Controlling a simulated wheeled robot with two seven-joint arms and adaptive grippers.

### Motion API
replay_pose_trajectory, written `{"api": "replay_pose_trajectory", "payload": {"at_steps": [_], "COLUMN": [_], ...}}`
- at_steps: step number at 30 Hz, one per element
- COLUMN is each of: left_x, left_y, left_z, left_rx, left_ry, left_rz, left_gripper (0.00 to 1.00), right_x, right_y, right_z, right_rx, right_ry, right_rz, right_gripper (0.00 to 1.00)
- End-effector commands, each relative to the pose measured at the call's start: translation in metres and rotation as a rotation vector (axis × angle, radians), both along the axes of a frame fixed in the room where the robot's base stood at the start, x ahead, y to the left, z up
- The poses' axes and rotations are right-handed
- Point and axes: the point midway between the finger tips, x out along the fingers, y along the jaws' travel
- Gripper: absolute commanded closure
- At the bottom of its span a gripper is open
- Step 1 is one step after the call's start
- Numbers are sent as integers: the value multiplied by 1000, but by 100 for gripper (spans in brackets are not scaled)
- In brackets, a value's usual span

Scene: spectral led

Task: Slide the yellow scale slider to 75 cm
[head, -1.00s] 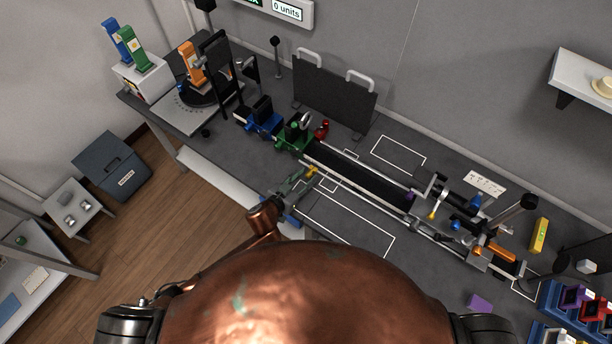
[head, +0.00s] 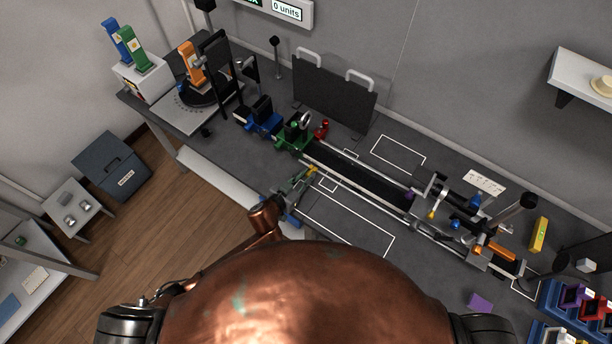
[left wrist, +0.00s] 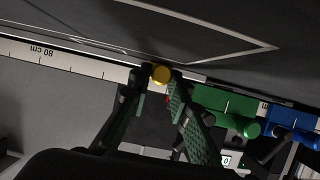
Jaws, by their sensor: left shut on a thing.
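The yellow slider (head: 312,169) sits at the front edge of the long black rail, near the green carriage. In the left wrist view its round yellow knob (left wrist: 161,74) lies between my fingertips, on the edge of the white scale strip (left wrist: 85,63). My left gripper (head: 308,174) is shut on the knob, and its green-padded fingers also show in the left wrist view (left wrist: 162,82). The "80 cm" mark shows upside down on the strip, to the left of the knob. The fingers hide part of the scale, so I cannot read the slider's value. My right gripper is not in view.
The green carriage (head: 295,134) and blue carriage (head: 262,120) stand at the rail's left end. In the left wrist view the green piece (left wrist: 226,104) is close to the right of my fingers. Several optical mounts crowd the rail's right end. The rail's middle (head: 360,181) is clear.

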Motion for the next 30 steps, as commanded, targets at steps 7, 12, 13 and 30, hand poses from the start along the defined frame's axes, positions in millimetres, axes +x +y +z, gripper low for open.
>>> {"api": "replay_pose_trajectory", "payload": {"at_steps": [7, 12, 13, 30], "left_x": [0, -4, -7, -72], "left_y": [0, -6, -9, -106], "left_z": [0, -1, -1, -2], "left_rx": [1, -2, -2, -1], "left_ry": [1, 3, 3, 4], "left_rz": [0, -1, -1, 0], "left_gripper": [100, 100, 100, 100], "right_x": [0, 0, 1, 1], "right_y": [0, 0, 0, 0], "right_z": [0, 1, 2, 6], "right_rx": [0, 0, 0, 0], "right_ry": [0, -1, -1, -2], "right_rz": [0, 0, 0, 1], "right_gripper": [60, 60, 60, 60]}}
